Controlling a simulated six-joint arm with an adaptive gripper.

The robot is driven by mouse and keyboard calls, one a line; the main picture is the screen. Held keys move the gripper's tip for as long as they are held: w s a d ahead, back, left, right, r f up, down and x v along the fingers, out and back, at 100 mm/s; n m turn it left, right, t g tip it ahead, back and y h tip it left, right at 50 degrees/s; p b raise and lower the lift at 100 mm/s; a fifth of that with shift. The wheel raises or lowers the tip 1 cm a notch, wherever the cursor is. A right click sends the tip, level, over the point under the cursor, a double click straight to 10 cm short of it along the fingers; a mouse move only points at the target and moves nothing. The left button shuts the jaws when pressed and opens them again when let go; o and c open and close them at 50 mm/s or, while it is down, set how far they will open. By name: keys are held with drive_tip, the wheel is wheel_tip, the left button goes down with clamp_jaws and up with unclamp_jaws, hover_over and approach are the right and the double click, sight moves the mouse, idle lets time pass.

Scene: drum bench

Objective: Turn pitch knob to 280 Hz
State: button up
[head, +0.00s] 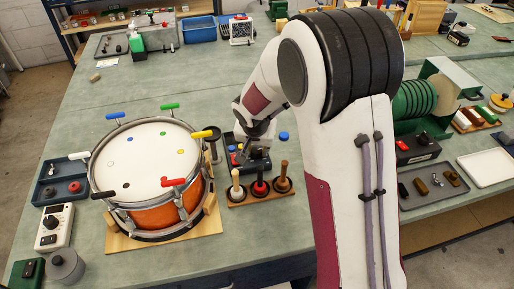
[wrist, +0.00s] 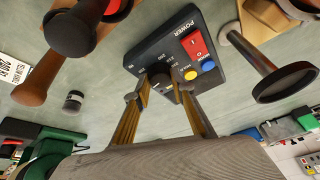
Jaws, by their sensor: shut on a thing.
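The dark control box (wrist: 150,52) shows in the wrist view with a red POWER switch (wrist: 195,45), a yellow button (wrist: 190,72) and a blue button (wrist: 208,65). Its black pitch knob (wrist: 159,71) is near the box's lower edge, with small pale scale marks that I cannot read clearly. My gripper (wrist: 160,92) is shut on the knob, one finger on each side, partly covering it. In the head view the box (head: 234,158) stands right of the drum, and my gripper (head: 256,152) is over it. The knob is hidden there.
The orange snare drum (head: 155,213) with coloured clamps stands close on the left. A wooden rack (head: 262,197) with several upright handled pieces stands in front of the box.

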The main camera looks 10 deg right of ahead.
drive_tip(key=shift+a+m+h, duration=0.1)
drive_tip(key=shift+m+h, duration=0.2)
drive_tip(key=shift+m, duration=0.6)
drive_tip(key=shift+m+g+h, duration=0.4)
drive_tip(key=shift+m, duration=1)
drive_tip(key=o, duration=1.1)
drive_tip(key=shift+r, duration=0.15)
drive_tip(key=shift+v, duration=5.9)
drive_tip(key=shift+a, duration=0.1)
